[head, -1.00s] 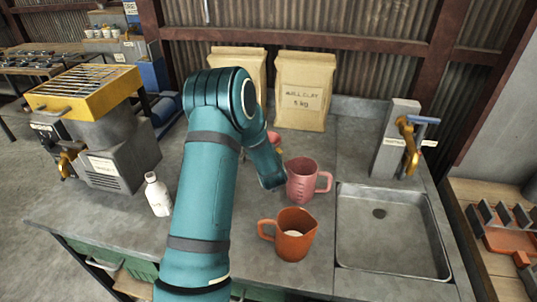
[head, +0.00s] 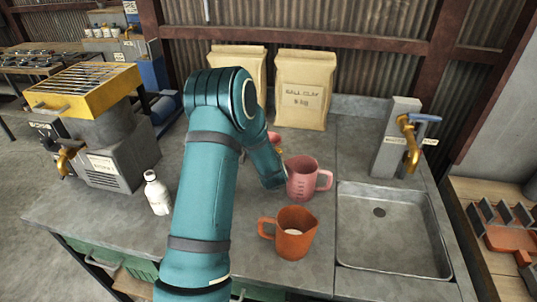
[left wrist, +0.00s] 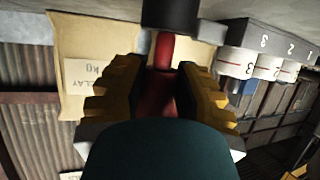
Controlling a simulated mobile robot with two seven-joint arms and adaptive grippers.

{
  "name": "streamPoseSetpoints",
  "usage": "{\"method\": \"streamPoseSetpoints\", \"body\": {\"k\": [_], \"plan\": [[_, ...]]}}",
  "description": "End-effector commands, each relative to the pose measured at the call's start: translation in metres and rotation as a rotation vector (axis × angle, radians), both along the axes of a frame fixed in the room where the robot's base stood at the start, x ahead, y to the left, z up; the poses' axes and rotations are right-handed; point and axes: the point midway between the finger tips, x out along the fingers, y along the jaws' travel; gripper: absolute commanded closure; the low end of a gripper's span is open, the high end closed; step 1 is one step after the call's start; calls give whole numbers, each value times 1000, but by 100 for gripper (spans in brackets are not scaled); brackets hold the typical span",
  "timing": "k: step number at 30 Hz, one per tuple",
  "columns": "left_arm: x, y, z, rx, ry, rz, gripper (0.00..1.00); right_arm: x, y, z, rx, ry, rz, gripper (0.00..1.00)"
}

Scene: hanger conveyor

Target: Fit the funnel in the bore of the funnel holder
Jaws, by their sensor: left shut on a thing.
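In the left wrist view my left gripper (left wrist: 163,70), with yellow ribbed fingers, is shut on a red piece (left wrist: 165,52) that looks like the funnel. A narrow red part of it reaches toward a dark round body (left wrist: 172,14) at the top of that view, which may be the funnel holder. I cannot tell whether the two touch or whether the red part is inside a bore. My right gripper is not in view.
A pink jug (head: 302,180) stands close to my left arm's wrist, with an orange jug (head: 294,236) in front. A white bottle (head: 157,193) is at left. Clay bags (head: 303,88) stand behind, and a sink (head: 388,235) is at right.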

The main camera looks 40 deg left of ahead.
Motion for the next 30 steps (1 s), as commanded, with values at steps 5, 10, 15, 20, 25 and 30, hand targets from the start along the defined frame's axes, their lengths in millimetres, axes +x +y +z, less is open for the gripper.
{"method": "streamPoseSetpoints", "body": {"k": [5,10,15,20,25,30], "plan": [[0,0,-3,0,0,0,100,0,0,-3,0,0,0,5],[0,0,-6,0,0,0,100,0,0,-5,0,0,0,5],[0,0,-8,0,0,0,100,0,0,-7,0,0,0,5],[0,0,-10,0,0,0,100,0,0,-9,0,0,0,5],[0,0,-12,0,0,0,100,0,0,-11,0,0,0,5],[0,0,-15,0,0,0,100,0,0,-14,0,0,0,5]]}}
